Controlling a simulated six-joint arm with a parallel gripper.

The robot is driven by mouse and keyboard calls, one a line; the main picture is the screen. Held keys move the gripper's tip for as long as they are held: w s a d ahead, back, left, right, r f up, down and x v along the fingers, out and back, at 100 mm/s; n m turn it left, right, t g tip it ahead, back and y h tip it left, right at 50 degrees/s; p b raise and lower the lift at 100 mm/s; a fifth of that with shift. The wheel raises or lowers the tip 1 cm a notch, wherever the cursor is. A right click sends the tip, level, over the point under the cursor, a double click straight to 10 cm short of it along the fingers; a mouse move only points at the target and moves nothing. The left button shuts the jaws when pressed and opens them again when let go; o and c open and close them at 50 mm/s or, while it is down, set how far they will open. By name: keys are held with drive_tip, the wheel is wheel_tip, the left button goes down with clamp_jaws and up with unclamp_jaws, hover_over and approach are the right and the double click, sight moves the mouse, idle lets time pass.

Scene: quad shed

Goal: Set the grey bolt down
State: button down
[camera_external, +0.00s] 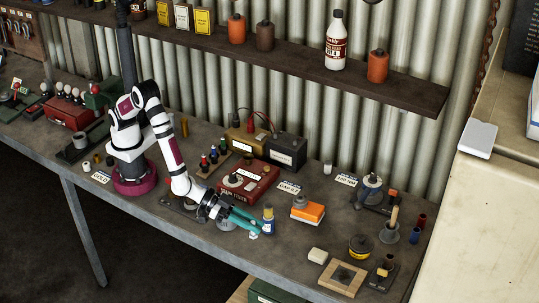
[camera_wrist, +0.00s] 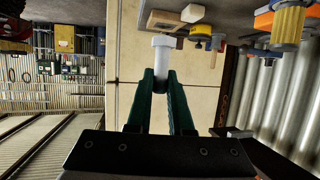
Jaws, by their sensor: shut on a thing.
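The grey bolt (camera_wrist: 162,52) is pale, with a wide round head, and sticks out from between my green fingertips in the wrist view. Its lower part lies between the fingers. My gripper (camera_wrist: 161,80) is shut on it. In the external view my gripper (camera_external: 257,231) reaches low over the front part of the workbench (camera_external: 205,223), its teal fingers pointing right and slightly down. A small pale bit of the bolt (camera_external: 253,236) shows at the fingertips. I cannot tell whether the bolt touches the bench.
A small blue bottle (camera_external: 268,224) stands right beside my fingertips. An orange-and-white box (camera_external: 308,213) and a red case (camera_external: 249,184) lie behind. A white block (camera_external: 317,255), wooden frame (camera_external: 342,278) and yellow-black tin (camera_external: 360,246) are to the right. Bare bench shows near the front edge.

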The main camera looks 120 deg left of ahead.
drive_tip(key=a+n+g+y, duration=0.5)
drive_tip(key=a+n+y, duration=0.3)
drive_tip(key=a, duration=1.9)
drive_tip(key=shift+n, duration=0.3)
drive_tip(key=a+f, duration=0.2)
drive_tip(key=a, duration=0.2)
drive_tip(key=a+f, duration=0.2)
drive_tip(key=a, duration=0.2)
drive_tip(key=w+a+f, duration=0.1)
drive_tip(key=a+f, duration=0.2)
drive_tip(key=a, duration=0.1)
drive_tip(key=shift+a, duration=0.1)
drive_tip(key=f, duration=0.4)
drive_tip(key=shift+a+g, duration=0.2)
drive_tip(key=shift+g, duration=0.1)
drive_tip(key=shift+f, duration=0.15)
drive_tip(key=c, duration=0.8)
unclamp_jaws()
